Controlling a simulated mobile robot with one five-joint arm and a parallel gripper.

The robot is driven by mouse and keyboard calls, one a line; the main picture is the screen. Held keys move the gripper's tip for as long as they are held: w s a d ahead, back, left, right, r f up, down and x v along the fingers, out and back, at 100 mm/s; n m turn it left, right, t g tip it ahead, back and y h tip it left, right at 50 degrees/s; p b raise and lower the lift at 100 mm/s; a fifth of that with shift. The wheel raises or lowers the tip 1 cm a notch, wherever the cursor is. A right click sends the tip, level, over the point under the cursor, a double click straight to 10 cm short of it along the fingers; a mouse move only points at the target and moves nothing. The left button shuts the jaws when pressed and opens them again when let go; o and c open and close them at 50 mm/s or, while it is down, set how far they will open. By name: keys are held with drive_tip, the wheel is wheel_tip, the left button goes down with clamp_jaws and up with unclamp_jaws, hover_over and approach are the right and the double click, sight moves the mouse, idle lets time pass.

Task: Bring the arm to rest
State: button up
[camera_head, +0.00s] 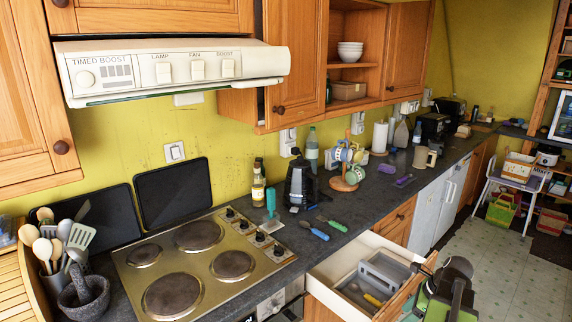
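My arm (445,297), green and black, shows at the lower right, in front of an open drawer (328,270). The dark end of my gripper (421,269) is close to the right side of the drawer front. I cannot tell whether it touches the drawer. The fingers are too small and dark to tell whether they are open or shut. I see nothing held. The drawer is pulled out below the counter and has a grey tray (384,270) and a yellow-handled utensil (372,299) inside.
The dark counter (345,213) carries a hob (205,262), a black kettle (300,184), a mug tree (345,184) and several loose utensils. A range hood (170,68) hangs above the hob. The tiled floor (500,262) at the right is mostly free, with a small table (513,180) beyond.

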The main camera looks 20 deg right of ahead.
drive_tip(key=w+a+n+g, duration=0.1)
drive_tip(key=w+a+n, duration=0.2)
drive_tip(key=w+a, duration=0.55)
drive_tip(key=w+a+n+g, duration=0.1)
drive_tip(key=w+a+n, duration=0.35)
drive_tip(key=a, duration=0.75)
drive_tip(key=w+a+f+n+h, duration=0.1)
drive_tip(key=a+n, duration=1)
drive_tip(key=w+a+n+g+h, duration=0.1)
drive_tip(key=w+a+n, duration=0.1)
drive_tip(key=a+n, duration=0.8)
drive_tip(key=shift+a+f+n+g, duration=0.3)
drive_tip(key=shift+a+f+n, duration=0.1)
drive_tip(key=shift+a, duration=0.8)
